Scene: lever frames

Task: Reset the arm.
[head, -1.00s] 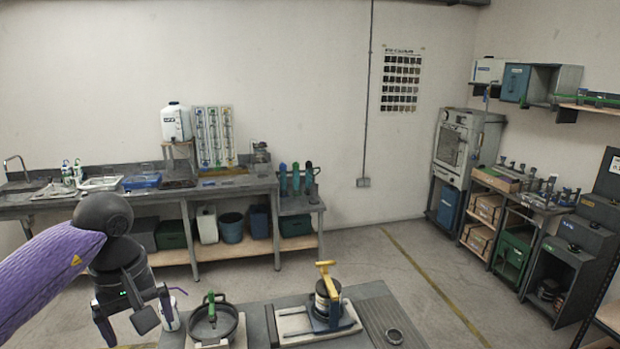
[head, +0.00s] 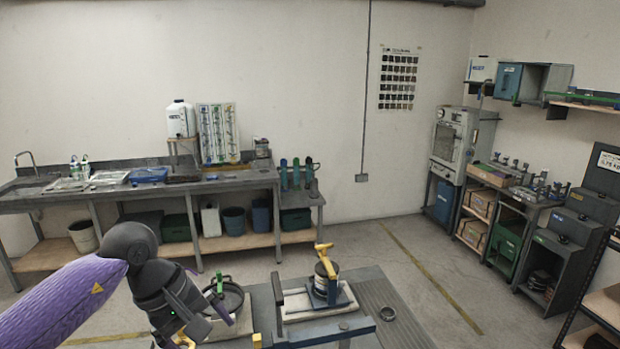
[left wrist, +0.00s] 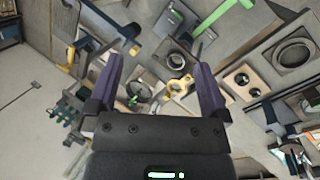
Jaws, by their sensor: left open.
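My left gripper (head: 190,332) is at the lower left of the head view, with its fingers pointing down at the bench. In the left wrist view its two dark fingers (left wrist: 157,85) stand wide apart with nothing held between them. A device with a yellow top handle (head: 323,250), a dark cylinder and a blue bracket (head: 332,290) stands on a pale plate, right of the gripper. A blue bar (head: 345,331) crosses in front of it, beside an upright post (head: 277,288). A round dark pan-like fixture with a green handle (head: 219,284) is just beyond the gripper, partly hidden. My right gripper is not in view.
A long bench (head: 240,178) with trays and bottles runs along the back wall. Shelves and cabinets (head: 555,265) line the right side. The floor between is open.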

